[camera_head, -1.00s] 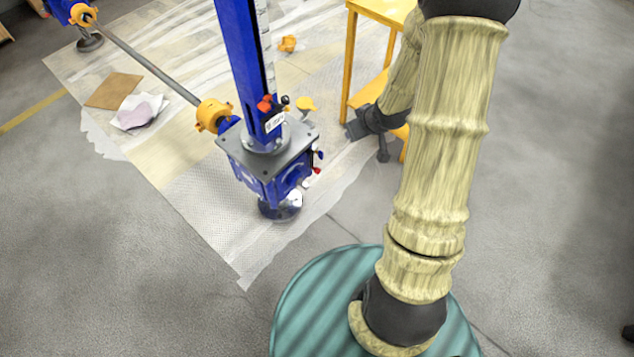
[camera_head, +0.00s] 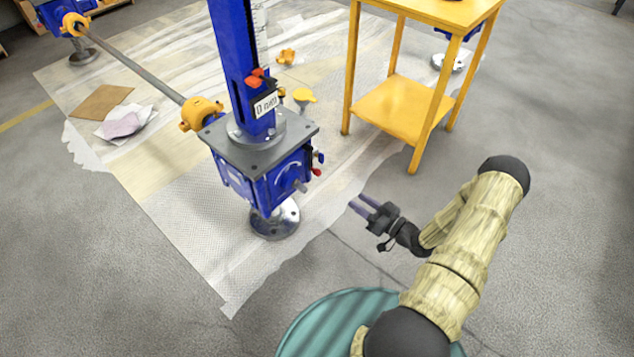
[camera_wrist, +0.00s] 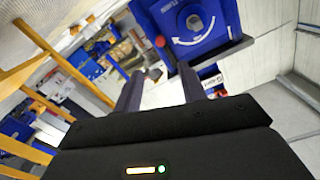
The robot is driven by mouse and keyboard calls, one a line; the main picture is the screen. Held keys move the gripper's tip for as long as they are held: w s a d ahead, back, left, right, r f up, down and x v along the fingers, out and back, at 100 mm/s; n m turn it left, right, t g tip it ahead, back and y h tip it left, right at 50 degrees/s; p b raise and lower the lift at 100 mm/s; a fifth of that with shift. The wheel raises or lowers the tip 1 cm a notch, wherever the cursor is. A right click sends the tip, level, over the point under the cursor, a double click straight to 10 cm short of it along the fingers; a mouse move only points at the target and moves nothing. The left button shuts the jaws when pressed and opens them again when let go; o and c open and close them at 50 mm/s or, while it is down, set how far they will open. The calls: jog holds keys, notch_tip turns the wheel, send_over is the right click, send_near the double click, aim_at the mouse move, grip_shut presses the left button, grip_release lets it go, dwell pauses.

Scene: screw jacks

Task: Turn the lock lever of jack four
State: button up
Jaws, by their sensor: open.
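The nearest screw jack has a blue column (camera_head: 233,60) with a label too small to read. Its blue gearbox (camera_head: 268,180) sits under a grey plate, above a round metal foot (camera_head: 275,222). A red lever (camera_head: 256,77) is on the column. A red knob (camera_head: 316,172) and a blue knob (camera_head: 320,156) stick out at the gearbox's right. I cannot tell which is the lock lever, or the jack's number. My gripper (camera_head: 357,202) is open and empty, right of the gearbox and apart from it. The wrist view shows the gearbox face (camera_wrist: 207,20) ahead of my gripper (camera_wrist: 158,82).
A yellow table (camera_head: 405,105) stands behind my gripper. A grey shaft (camera_head: 135,62) with orange couplings (camera_head: 200,113) runs to another blue jack (camera_head: 68,18) at the back left. Cardboard (camera_head: 102,101) and cloths lie on the floor sheet. Floor to the right is clear.

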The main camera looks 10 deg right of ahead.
aim_at(320, 175)
jog(key=shift+r, duration=0.1)
jog(key=shift+w, duration=0.1)
jog(key=b+x, duration=0.6)
jog(key=x, duration=1)
jog(key=shift+w+a, duration=0.45)
jog(key=shift+w, duration=0.1)
jog(key=shift+c, duration=0.4)
grip_shut()
jog(key=shift+a, duration=0.2)
jog(key=shift+d, duration=0.25)
